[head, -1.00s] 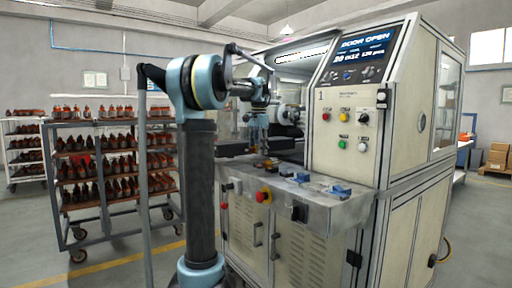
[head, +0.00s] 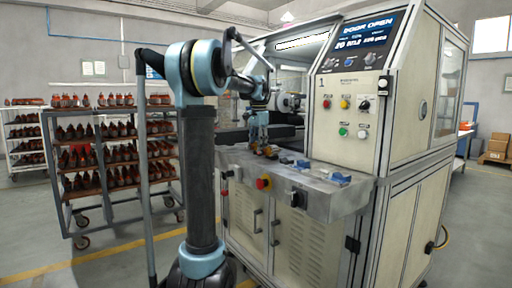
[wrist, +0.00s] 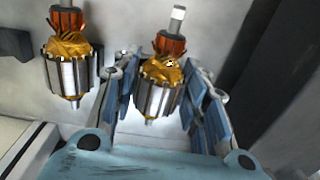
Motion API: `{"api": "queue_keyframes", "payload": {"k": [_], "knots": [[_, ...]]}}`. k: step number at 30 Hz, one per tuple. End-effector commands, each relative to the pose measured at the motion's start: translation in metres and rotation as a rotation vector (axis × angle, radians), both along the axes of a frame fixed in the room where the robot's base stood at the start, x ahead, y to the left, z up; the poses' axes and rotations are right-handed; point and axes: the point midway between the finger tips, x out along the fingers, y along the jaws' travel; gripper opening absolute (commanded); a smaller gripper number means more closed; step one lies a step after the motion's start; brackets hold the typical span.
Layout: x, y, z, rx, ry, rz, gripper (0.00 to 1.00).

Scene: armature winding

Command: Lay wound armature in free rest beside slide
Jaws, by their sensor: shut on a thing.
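My gripper (wrist: 163,95) is shut on a wound armature (wrist: 158,78), with a blue-padded finger on each side of its steel core. The armature has gold windings, an orange-brown section and a bare shaft end. A second similar armature (wrist: 70,75) is just left of my gripper in the wrist view, apart from the held one. In the head view, my gripper (head: 258,130) is over the machine's front ledge, close to the small orange armatures (head: 269,151). Blue rests (head: 336,179) are on the ledge to the right. Contact under the held armature cannot be told.
The winding machine (head: 345,95) has its door open and its slide area behind my gripper. A red stop button (head: 263,183) and a black switch (head: 297,198) are on the ledge front. A rack (head: 95,195) of armatures stands left. A dark wall is close right in the wrist view.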

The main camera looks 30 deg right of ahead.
Motion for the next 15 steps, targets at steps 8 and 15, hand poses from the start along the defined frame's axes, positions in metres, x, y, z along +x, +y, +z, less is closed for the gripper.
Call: {"api": "queue_keyframes", "payload": {"k": [8, 15], "knots": [[-0.0001, -0.0002, -0.0008, 0.000, 0.000, 0.000, 0.05], [-0.0002, -0.0003, -0.0041, 0.000, 0.000, -0.001, 0.05]]}}
